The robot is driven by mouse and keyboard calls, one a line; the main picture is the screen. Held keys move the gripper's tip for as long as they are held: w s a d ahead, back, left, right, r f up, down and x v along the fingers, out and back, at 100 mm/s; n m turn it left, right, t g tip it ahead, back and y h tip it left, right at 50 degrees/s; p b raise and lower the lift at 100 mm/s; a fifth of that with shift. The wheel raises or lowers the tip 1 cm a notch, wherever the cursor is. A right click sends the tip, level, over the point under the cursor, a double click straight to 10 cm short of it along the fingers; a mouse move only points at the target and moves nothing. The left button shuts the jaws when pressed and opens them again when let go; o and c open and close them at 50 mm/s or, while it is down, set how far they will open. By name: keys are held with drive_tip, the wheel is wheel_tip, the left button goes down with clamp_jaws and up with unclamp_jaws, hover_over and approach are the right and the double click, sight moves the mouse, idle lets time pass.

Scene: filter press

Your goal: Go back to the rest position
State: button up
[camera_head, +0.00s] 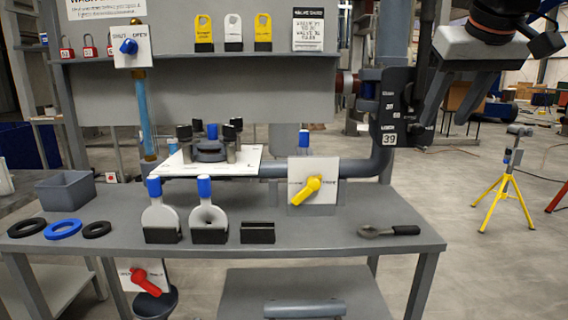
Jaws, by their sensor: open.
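My gripper (459,103) hangs at the upper right of the head view, its two dark fingers pointing down and apart. It is open, with nothing seen between the fingers. It appears in front of and beside the dark plate marked 39 (391,105); how far apart they are in depth I cannot tell. The grey workbench (330,232) lies below and to the left of it.
On the bench stand two blue-topped paddles (160,215) (208,214) in black holders, an empty black holder (257,232), rings (63,229), a grey bin (66,189) and a wrench (388,230). A yellow valve handle (306,189) sits mid-bench. A yellow tripod (505,185) stands right on open floor.

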drive_tip(key=s+f, duration=0.4)
drive_tip(key=f, duration=0.9)
drive_tip(key=s+f+g, duration=0.1)
drive_tip(key=s+f, duration=0.3)
drive_tip(key=f, duration=1)
drive_tip(key=s+f+g, duration=0.1)
drive_tip(key=s+f, duration=0.4)
drive_tip(key=f, duration=0.9)
drive_tip(key=shift+y, duration=0.4)
